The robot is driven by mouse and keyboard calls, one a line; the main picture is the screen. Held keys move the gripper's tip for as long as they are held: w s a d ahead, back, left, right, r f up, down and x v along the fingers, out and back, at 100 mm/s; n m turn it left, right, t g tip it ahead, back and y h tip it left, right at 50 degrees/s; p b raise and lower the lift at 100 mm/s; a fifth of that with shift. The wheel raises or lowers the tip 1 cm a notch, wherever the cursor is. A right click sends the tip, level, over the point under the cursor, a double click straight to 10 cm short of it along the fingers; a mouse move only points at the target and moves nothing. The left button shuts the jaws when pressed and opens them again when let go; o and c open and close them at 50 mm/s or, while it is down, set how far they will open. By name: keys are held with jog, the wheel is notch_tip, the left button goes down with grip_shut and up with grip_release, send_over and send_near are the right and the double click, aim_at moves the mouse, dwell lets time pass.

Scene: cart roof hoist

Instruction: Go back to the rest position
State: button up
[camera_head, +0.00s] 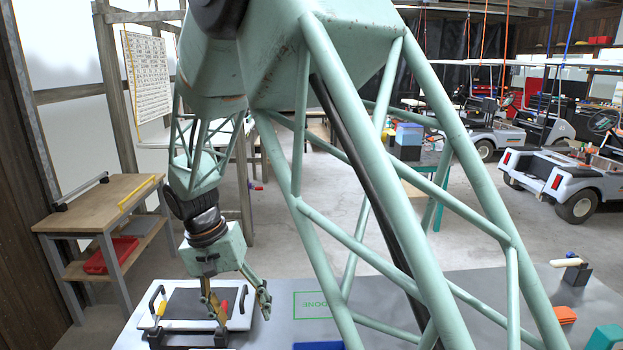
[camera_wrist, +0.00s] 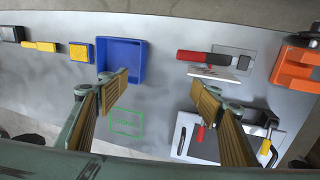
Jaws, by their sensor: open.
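My gripper (camera_head: 238,306) hangs low over the near left of the grey worktable (camera_head: 280,285). A white panel (camera_head: 152,318) with a dark plate and black handles lies just behind and beside the gripper in the head view. The same white panel (camera_wrist: 181,150) shows at lower right in the wrist view, partly hidden by a finger. No held object shows.
A green DONE outline (camera_wrist: 126,122) on the table is empty. A wooden bench (camera_head: 100,198) stands at left; carts (camera_head: 565,178) stand at back right.

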jog(key=s+d+r+t+y+b, duration=0.1)
jog(key=s+d+r, duration=0.2)
jog(key=d+r, duration=0.85)
jog(key=s+d+r, duration=0.2)
jog(key=d+r, duration=0.6)
jog(key=d, duration=0.7)
jog(key=s+d+r+t, duration=0.1)
jog(key=s+d, duration=0.3)
jog(key=s, duration=0.6)
jog(key=s+d+r+y+b, duration=0.1)
jog(key=s+d+r, duration=0.1)
jog(key=s, duration=0.7)
jog(key=s+d+r+t, duration=0.1)
jog(key=s+d, duration=0.4)
jog(key=s, duration=0.5)
jog(key=shift+s+d+r+t+y, duration=0.25)
jog(key=shift+s+d+t+y, duration=0.05)
jog(key=shift+s, duration=0.05)
